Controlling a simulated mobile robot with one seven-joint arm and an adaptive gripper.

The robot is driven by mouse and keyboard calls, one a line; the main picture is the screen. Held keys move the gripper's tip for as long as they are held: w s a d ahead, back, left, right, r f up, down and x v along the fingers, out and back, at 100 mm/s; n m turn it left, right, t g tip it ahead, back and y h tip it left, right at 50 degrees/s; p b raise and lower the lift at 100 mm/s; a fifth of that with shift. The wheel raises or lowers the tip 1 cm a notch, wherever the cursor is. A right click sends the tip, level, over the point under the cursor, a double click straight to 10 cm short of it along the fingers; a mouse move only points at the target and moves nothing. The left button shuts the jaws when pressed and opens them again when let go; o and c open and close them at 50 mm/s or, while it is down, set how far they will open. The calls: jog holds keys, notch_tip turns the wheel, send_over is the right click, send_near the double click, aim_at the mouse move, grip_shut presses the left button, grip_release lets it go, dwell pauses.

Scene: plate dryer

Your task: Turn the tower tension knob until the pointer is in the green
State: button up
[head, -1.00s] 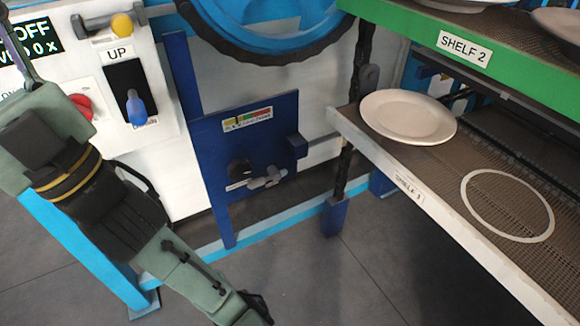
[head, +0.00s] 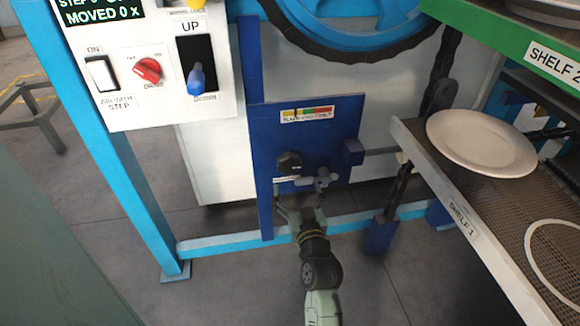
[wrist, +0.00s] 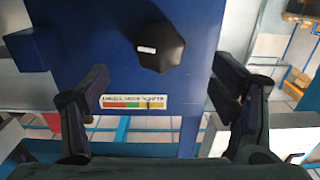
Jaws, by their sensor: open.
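The tension knob (head: 289,163) is a black faceted knob on the dark blue panel (head: 345,128). It also shows in the wrist view (wrist: 160,47), with a small white mark on its face. The gauge (head: 306,114) above it has yellow, green and red bands; it looks upside down in the wrist view (wrist: 133,104). A thin dark pointer mark seems to lie in the yellow, beside the green. My gripper (head: 299,198) is open and empty below the knob in the head view. In the wrist view its fingers (wrist: 158,95) are wide apart, with the knob beyond them.
A control box (head: 140,72) with switches stands at left. Shelf 1 (head: 440,188) with a white plate (head: 482,143) is at right. A blue floor rail (head: 215,243) runs below.

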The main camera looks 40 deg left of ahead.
aim_at(291, 168)
jog(key=p+x, duration=0.1)
jog(key=x, duration=0.9)
jog(key=shift+w+a, duration=0.15)
jog(key=shift+w, duration=0.1)
jog(key=shift+c, duration=0.4)
jog(key=c, duration=1.1)
